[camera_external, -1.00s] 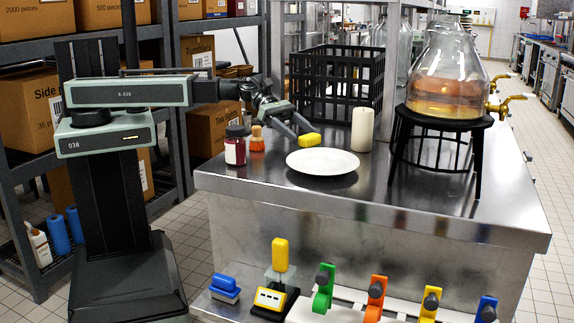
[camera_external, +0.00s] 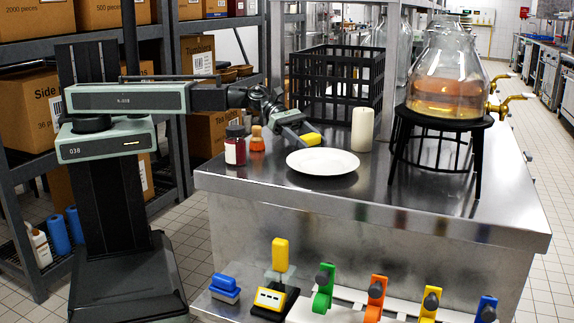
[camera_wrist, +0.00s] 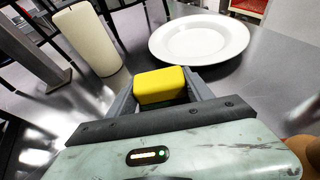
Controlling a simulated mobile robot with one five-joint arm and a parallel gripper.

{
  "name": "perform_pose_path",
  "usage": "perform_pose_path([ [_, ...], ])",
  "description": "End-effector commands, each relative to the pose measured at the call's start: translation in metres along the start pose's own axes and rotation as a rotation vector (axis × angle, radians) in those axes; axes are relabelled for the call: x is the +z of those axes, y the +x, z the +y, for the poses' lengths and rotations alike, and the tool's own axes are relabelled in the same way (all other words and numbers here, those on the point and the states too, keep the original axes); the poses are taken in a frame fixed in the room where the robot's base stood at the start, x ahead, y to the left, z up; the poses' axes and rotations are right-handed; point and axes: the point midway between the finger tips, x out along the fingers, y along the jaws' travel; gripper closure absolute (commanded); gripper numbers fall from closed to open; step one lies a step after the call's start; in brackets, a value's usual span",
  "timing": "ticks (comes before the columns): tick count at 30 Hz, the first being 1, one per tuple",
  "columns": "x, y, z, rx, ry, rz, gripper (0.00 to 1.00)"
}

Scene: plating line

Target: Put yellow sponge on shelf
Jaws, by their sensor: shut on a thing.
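The yellow sponge (camera_external: 312,139) is a small yellow block at the tip of my gripper (camera_external: 304,134). In the wrist view the sponge (camera_wrist: 160,86) sits between the two fingers of my gripper (camera_wrist: 162,92), which is shut on it. My gripper is over the metal counter, behind the white plate and left of the white candle. I cannot tell from the frames whether the sponge touches the counter. The shelf named in the task is not clearly identified; a dark rack shelf (camera_external: 30,140) with boxes stands at the left behind my arm.
The white plate (camera_external: 323,162), white candle (camera_external: 362,130), jar with red contents (camera_external: 235,148) and orange bottle (camera_external: 257,139) stand near my gripper on the metal counter (camera_external: 440,205). A black crate (camera_external: 338,85) stands behind. A glass dispenser (camera_external: 445,70) stands right. The counter's front right is clear.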

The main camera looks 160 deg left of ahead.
Motion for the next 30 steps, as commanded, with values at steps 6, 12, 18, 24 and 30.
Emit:
perform_pose_path([
  [6,0.019,-0.008,0.0,0.0,0.0,0.0,0.85],
  [12,0.058,-0.024,0.0,0.0,0.0,0.0,0.85],
  [18,0.091,-0.038,0.0,0.0,0.0,0.0,0.85],
  [24,0.093,-0.039,0.0,0.0,0.0,0.0,0.85],
  [30,0.092,-0.038,0.0,0.0,0.0,0.0,0.85],
])
